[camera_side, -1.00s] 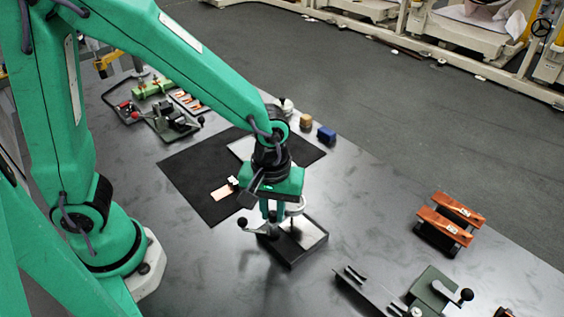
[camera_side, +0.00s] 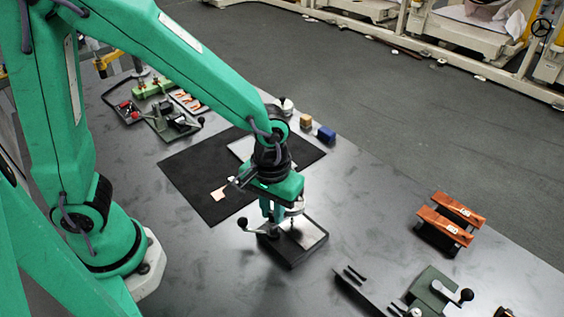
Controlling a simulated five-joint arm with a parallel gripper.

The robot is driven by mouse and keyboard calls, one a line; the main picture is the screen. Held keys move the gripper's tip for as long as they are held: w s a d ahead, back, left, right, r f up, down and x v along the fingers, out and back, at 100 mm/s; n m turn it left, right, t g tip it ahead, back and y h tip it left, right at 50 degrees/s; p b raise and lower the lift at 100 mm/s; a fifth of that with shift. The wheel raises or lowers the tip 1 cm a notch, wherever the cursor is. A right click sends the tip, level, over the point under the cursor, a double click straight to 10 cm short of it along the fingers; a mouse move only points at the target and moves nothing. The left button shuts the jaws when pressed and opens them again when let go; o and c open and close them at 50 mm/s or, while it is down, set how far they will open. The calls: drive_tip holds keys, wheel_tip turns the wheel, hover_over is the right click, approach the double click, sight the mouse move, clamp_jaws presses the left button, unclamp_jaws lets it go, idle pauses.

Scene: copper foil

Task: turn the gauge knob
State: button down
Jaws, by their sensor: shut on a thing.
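The gauge (camera_side: 293,242) stands on a dark rectangular base with a light plate, on the grey table. A black ball-ended lever (camera_side: 242,223) sticks out at its left. My green gripper (camera_side: 275,216) points down over the gauge's upper left part and is shut on the knob. The knob itself is hidden by the gripper, and the fingertips are hard to make out.
Copper-coloured blocks on a rack (camera_side: 450,217) stand at the right. A green device with a ball lever (camera_side: 434,288) is at the front right. Small blue (camera_side: 326,135) and brown (camera_side: 306,121) blocks sit behind the mat. The table between gauge and rack is clear.

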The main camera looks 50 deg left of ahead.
sight(272, 213)
drive_tip(key=c, duration=1.6)
unclamp_jaws()
drive_tip(key=shift+r, duration=3.95)
drive_tip(key=shift+s+a+r+m+t, duration=0.55)
drive_tip(key=shift+s+a+r+t, duration=0.65)
drive_tip(key=shift+a, duration=1.3)
drive_tip(key=shift+s+a+r+m+t, duration=0.75)
drive_tip(key=shift+a+r, duration=0.8)
drive_tip(key=shift+a, duration=0.95)
drive_tip(key=shift+s+a+r+m+t, duration=0.4)
drive_tip(key=shift+s+a+r+t, duration=0.65)
drive_tip(key=shift+a, duration=1.45)
drive_tip(key=shift+r, duration=0.35)
